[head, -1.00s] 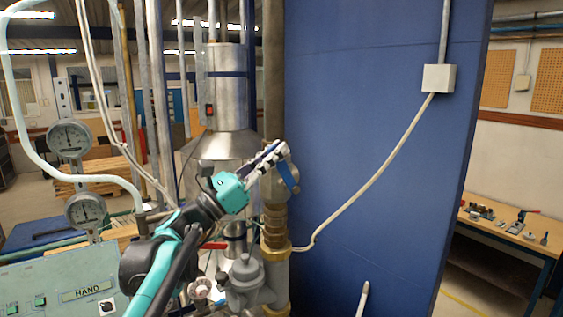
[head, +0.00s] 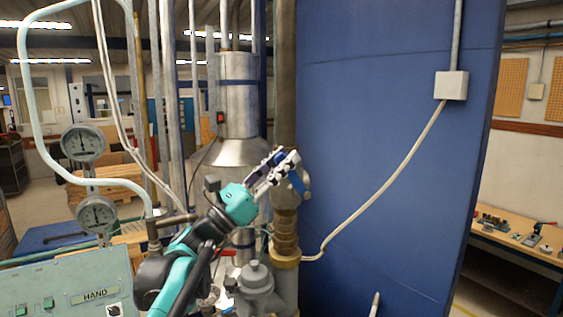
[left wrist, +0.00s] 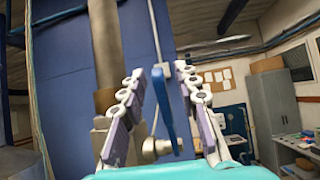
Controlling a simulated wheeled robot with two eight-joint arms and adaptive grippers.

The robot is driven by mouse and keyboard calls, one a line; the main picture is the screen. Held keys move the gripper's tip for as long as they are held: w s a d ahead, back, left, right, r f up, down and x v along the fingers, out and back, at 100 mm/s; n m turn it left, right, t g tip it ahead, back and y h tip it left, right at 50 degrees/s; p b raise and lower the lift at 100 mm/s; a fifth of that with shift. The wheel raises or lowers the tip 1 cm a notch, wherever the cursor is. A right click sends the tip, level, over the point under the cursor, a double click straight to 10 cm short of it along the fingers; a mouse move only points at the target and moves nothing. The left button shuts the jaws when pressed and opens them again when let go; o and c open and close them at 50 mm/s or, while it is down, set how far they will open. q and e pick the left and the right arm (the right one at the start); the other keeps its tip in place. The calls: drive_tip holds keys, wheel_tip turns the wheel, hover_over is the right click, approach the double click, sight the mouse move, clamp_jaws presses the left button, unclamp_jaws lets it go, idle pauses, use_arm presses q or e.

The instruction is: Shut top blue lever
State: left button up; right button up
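The top blue lever (head: 297,183) is on a valve on the vertical pipe, in front of the large blue panel. It hangs at a slant in the head view. In the left wrist view the blue lever (left wrist: 166,112) stands nearly upright between my two fingers, with its pivot at the valve stem below. My left gripper (head: 284,159) reaches the lever from the left. In the left wrist view my left gripper (left wrist: 160,80) is open, with a finger on each side of the lever and gaps visible. My right gripper is not in view.
A valve body (head: 254,282) and a red handle (head: 228,253) are below my left arm. Two gauges (head: 82,144) and a green control panel (head: 70,290) are at the left.

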use_arm(q)
drive_tip(key=shift+a, duration=0.1)
drive_tip(key=v, duration=1.2)
